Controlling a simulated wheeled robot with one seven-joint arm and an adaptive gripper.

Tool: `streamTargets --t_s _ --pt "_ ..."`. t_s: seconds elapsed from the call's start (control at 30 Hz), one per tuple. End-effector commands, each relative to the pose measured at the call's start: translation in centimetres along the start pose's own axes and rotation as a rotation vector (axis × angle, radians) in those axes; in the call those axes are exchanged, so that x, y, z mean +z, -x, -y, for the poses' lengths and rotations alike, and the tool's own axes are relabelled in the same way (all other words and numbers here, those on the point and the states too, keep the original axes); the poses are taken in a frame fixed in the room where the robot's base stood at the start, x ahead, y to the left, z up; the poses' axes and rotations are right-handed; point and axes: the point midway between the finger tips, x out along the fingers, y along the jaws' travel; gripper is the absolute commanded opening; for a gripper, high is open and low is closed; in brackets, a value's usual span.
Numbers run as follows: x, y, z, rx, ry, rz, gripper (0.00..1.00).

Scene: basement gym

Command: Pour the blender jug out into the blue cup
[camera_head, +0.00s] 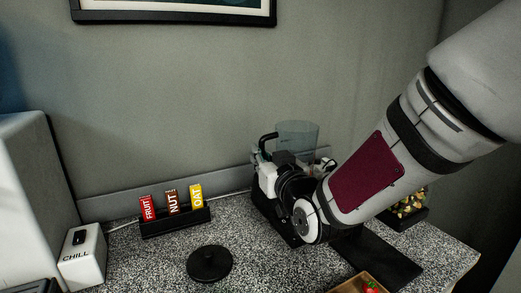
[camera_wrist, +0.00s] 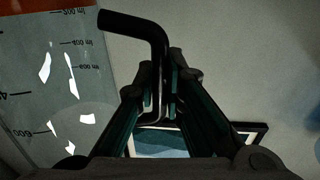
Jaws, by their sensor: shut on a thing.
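The clear blender jug (camera_head: 302,135) stands at the back of the counter, behind my wrist; my arm hides its lower part. In the wrist view the jug wall (camera_wrist: 62,95) fills the left side, with measuring marks. An orange band shows at its top-left edge; I cannot tell whether it is the contents. The jug's black handle (camera_wrist: 142,24) runs down between the fingers of my gripper (camera_wrist: 160,88), which is shut on it. I cannot tell whether the jug is lifted. I see no blue cup in either view.
A round black lid (camera_head: 210,264) lies on the speckled counter. A black rack (camera_head: 177,223) of bars, a CHILL box (camera_head: 83,260), a dark board (camera_head: 385,262), a wooden tray (camera_head: 340,288) with red fruit and a dark gold-filled container (camera_head: 411,219) stand around. The wall is close behind.

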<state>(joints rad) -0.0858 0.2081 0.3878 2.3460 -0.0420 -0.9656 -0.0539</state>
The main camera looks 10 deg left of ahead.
Motion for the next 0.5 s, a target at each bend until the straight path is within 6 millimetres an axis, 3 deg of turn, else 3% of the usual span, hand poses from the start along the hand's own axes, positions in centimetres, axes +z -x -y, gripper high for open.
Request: streamTargets --t_s 0.2,0.5 --pt "-0.4 2.1 0.8 -0.001 0.003 -0.005 0.0" --pt "-1.4 2.8 1.0 -0.001 0.002 -0.005 0.0"
